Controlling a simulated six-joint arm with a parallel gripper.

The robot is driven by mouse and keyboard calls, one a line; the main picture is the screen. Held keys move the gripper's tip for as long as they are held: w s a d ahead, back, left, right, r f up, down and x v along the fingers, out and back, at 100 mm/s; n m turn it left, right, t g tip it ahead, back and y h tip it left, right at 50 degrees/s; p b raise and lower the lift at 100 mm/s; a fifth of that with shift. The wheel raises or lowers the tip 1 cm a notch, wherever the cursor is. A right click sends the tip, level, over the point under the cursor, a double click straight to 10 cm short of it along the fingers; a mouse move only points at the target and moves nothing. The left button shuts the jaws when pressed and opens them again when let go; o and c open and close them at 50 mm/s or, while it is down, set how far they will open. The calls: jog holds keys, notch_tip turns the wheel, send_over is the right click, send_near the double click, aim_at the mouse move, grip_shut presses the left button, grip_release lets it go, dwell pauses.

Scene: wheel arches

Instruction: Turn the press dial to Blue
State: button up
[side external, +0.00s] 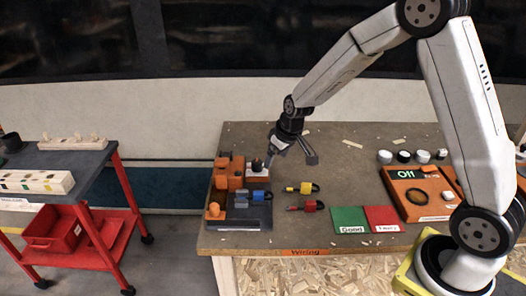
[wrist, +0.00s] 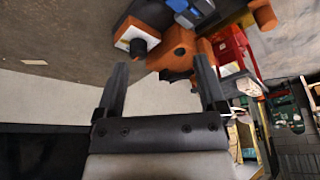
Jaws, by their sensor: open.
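The press dial is a black knob (side external: 257,165) on a white plate on an orange block, at the back of the dark fixture on the table's left side. The knob also shows in the wrist view (wrist: 138,47), beyond the fingertips and nearer the left finger. I cannot read any colour marking or setting on it. My gripper (side external: 291,159) is open and empty, pointing down just right of the knob. In the wrist view the open fingers (wrist: 161,66) have nothing between them. Contact with the knob cannot be told.
Orange blocks (side external: 229,176) stand left of the knob. Yellow (side external: 302,188) and red (side external: 308,207) connectors lie to the right. Green (side external: 349,220) and red (side external: 383,219) mats lie at the front. An orange panel (side external: 418,194) reads "Off". A red cart (side external: 100,235) stands left.

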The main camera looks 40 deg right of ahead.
jog(key=s+a+r, duration=0.2)
jog(key=s+a, duration=0.2)
jog(key=s, duration=0.9)
jog(key=shift+s+r+g, duration=0.15)
jog(key=shift+g, duration=0.25)
jog(key=shift+m+h, duration=0.3)
jog(key=s, duration=0.5)
jog(key=shift+s+a, duration=0.35)
